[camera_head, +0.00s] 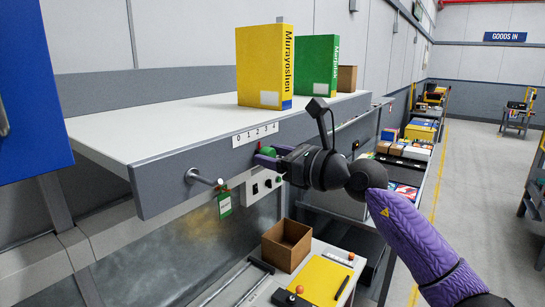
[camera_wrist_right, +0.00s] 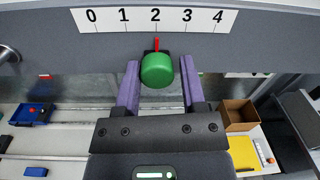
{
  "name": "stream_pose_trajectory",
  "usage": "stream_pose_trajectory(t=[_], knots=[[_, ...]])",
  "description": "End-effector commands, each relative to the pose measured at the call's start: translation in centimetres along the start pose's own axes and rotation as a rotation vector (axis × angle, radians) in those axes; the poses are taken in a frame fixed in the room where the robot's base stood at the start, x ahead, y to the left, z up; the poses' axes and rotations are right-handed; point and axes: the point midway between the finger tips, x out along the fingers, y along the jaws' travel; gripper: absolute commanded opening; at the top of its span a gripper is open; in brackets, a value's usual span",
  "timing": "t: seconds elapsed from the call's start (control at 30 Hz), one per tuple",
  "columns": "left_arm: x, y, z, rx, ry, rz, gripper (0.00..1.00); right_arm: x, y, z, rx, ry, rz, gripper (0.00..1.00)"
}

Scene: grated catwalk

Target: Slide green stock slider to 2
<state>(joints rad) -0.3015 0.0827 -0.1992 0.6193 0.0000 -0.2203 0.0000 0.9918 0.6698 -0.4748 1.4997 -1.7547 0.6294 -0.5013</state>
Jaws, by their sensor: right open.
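The green stock slider (camera_wrist_right: 157,70) is a round green knob with a red pointer on the shelf's grey front edge. In the right wrist view the pointer stands under the 2 of the white 0-to-4 scale (camera_wrist_right: 154,20). In the head view the slider (camera_head: 268,151) is partly covered by my right gripper (camera_head: 264,158). In the wrist view the purple fingers of my right gripper (camera_wrist_right: 159,76) are open, one on each side of the knob, with a visible gap on both sides. My left gripper is not in view.
A yellow box (camera_head: 262,68) and a green box (camera_head: 317,65) stand on the shelf above. Below are an open cardboard box (camera_head: 287,245) and a yellow board (camera_head: 322,280).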

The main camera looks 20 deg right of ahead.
Motion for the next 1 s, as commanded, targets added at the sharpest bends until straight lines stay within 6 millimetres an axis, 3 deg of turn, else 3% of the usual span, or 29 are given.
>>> stream_pose_trajectory(t=[0.03, 0.1, 0.43, 0.8, 1.0], knots=[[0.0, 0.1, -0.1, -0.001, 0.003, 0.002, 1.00, 0.0, 0.0, 0.0, 0.000, 0.001, 0.000, 0.64], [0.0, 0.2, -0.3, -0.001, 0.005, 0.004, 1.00, 0.0, 0.0, 0.0, 0.000, 0.001, 0.000, 0.79], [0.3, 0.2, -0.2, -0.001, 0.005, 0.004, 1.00, -0.4, 0.0, -0.2, -0.001, 0.002, 0.000, 0.79], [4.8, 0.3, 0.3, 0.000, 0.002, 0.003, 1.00, -8.3, 0.2, -0.6, -0.004, 0.004, -0.001, 0.79], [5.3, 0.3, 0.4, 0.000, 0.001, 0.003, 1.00, -9.9, 0.3, -0.1, -0.002, 0.003, 0.001, 0.79]])
